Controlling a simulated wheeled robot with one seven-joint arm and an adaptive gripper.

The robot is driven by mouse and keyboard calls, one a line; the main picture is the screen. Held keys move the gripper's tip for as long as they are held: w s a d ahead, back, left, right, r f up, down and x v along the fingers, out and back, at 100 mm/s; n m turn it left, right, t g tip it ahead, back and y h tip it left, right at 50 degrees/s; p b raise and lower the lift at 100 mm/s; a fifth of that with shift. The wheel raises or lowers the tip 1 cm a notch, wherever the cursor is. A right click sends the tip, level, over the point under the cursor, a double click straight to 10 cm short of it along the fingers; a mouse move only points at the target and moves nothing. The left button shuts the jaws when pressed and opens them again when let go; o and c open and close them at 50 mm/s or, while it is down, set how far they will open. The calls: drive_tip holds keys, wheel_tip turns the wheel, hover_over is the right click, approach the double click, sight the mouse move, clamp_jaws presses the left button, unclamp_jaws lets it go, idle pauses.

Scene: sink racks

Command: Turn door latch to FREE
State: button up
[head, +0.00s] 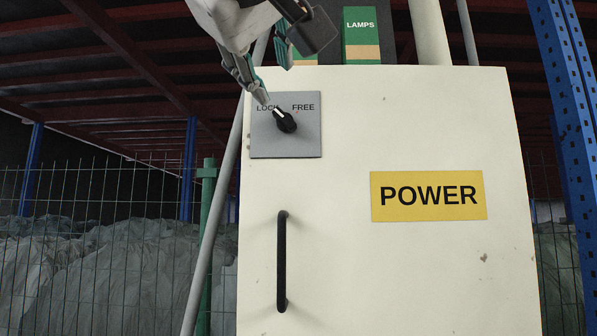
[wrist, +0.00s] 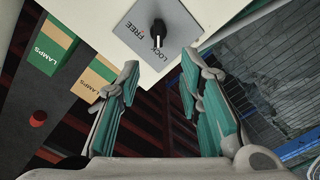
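The door latch is a black knob (head: 286,122) on a grey plate (head: 300,147) at the upper left of the white cabinet door (head: 400,270). Its white pointer end aims up and left, at LOCK; FREE is printed to the right. A fingertip partly covers the word LOCK in the head view. My gripper (head: 274,82) is above and left of the knob. In the wrist view my gripper (wrist: 160,66) is open and empty, fingers wide apart. The knob (wrist: 158,32) shows beyond the fingertips, roughly between them, and no finger visibly touches it.
A black vertical handle (head: 282,262) stands out from the door below the plate. A yellow POWER sign (head: 428,195) is on the door's right. Green LAMPS boxes (head: 361,30) sit behind the cabinet top. A grey slanted pole (head: 213,225) and wire fence stand left of the cabinet.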

sight(281, 115)
drive_tip(key=w, duration=1.3)
drive_tip(key=shift+w+d+r, duration=0.15)
drive_tip(key=shift+w+d, duration=0.05)
drive_tip(key=shift+w, duration=0.1)
clamp_jaws()
